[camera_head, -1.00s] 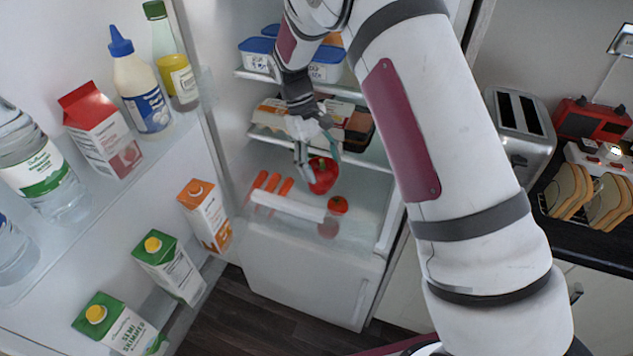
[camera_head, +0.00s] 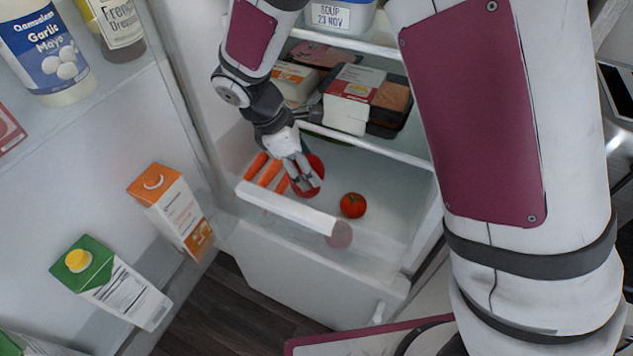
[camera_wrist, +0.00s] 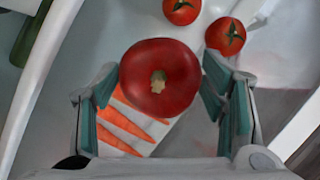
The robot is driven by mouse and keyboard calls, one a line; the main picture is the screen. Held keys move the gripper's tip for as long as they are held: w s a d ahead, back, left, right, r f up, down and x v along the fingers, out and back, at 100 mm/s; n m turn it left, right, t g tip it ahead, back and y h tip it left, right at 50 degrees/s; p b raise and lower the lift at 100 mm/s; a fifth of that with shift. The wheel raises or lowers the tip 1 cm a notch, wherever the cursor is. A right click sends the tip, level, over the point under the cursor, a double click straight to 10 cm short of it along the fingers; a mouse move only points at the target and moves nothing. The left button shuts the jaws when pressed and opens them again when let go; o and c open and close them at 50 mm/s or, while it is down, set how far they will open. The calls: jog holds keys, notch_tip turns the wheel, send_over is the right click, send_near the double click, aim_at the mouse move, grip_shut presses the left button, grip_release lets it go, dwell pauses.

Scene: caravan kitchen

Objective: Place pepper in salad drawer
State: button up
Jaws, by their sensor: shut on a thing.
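The red pepper (camera_wrist: 160,80) is between the fingers of my gripper (camera_wrist: 162,100) in the wrist view, its stem facing the camera. In the head view the pepper (camera_head: 314,172) is partly hidden behind my gripper (camera_head: 305,180). My gripper is shut on it. The clear salad drawer (camera_head: 285,208) is pulled out at the bottom of the fridge, with its white front strip towards me. The pepper is over the drawer's inside, to the right of the carrots (camera_head: 268,172). I cannot tell whether it touches the drawer floor.
A tomato (camera_head: 352,205) lies in the drawer; the wrist view shows two tomatoes (camera_wrist: 226,36). A shelf (camera_head: 370,143) with food packs (camera_head: 350,100) is just above and behind. The open fridge door holds cartons (camera_head: 172,210) and bottles at left.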

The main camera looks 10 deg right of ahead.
jog(key=shift+f+b, duration=0.3)
jog(key=shift+f, duration=3.3)
jog(key=o, duration=1.2)
jog(key=shift+f, duration=0.1)
jog(key=shift+p+v, duration=0.3)
jog(key=shift+v, duration=3.55)
jog(key=shift+d, duration=0.1)
